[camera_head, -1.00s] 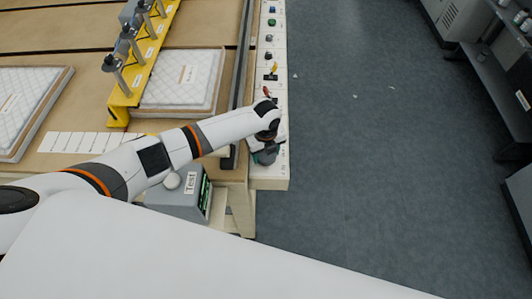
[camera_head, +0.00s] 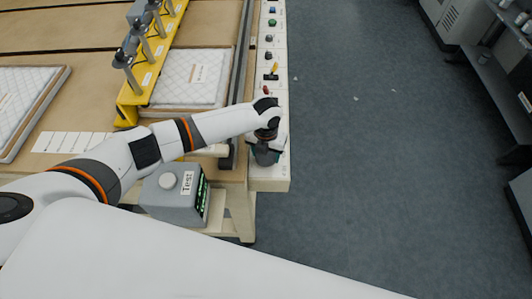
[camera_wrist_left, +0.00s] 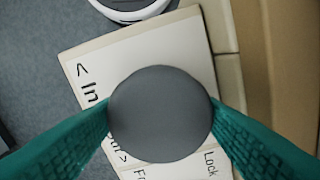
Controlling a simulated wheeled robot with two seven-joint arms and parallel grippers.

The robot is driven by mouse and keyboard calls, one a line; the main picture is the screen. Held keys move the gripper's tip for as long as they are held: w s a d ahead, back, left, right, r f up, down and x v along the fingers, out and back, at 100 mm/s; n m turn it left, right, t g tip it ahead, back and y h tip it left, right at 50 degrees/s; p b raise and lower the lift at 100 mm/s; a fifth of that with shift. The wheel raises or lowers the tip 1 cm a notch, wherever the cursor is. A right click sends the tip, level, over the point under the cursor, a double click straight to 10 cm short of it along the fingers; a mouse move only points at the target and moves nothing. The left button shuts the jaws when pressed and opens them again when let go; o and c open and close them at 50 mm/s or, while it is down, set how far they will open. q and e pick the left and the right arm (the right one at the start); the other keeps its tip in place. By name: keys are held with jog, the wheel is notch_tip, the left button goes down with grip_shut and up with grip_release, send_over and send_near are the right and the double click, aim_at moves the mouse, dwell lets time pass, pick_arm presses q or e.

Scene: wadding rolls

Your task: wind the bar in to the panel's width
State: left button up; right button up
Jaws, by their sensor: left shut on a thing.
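My left gripper (camera_head: 267,152) is at the near end of the white control strip (camera_head: 272,178). Its green fingers (camera_wrist_left: 160,115) are shut on a round grey knob (camera_wrist_left: 160,114), which hides part of the lettering under it. Labels reading "In" and "Lock" show beside the knob in the left wrist view. The yellow bar (camera_head: 151,78) with several grey posts lies along the left side of a white quilted panel (camera_head: 190,92). They look close together; I cannot tell whether they touch. A narrow gap shows between the panel and the dark rail (camera_head: 243,60). My right gripper is out of view.
A second quilted panel (camera_head: 28,105) lies at the left. A grey Test box (camera_head: 172,190) stands at the table's near edge, below my left arm. Coloured buttons and switches run along the strip beyond the gripper.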

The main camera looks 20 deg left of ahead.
pick_arm(q)
jog(key=shift+w+r, duration=0.1)
dwell(0.3)
jog(key=o, duration=1)
jog(key=shift+r, duration=0.1)
notch_tip(320, 180, up, 12)
jog(key=shift+f+b, duration=0.1)
jog(key=shift+b, duration=1.1)
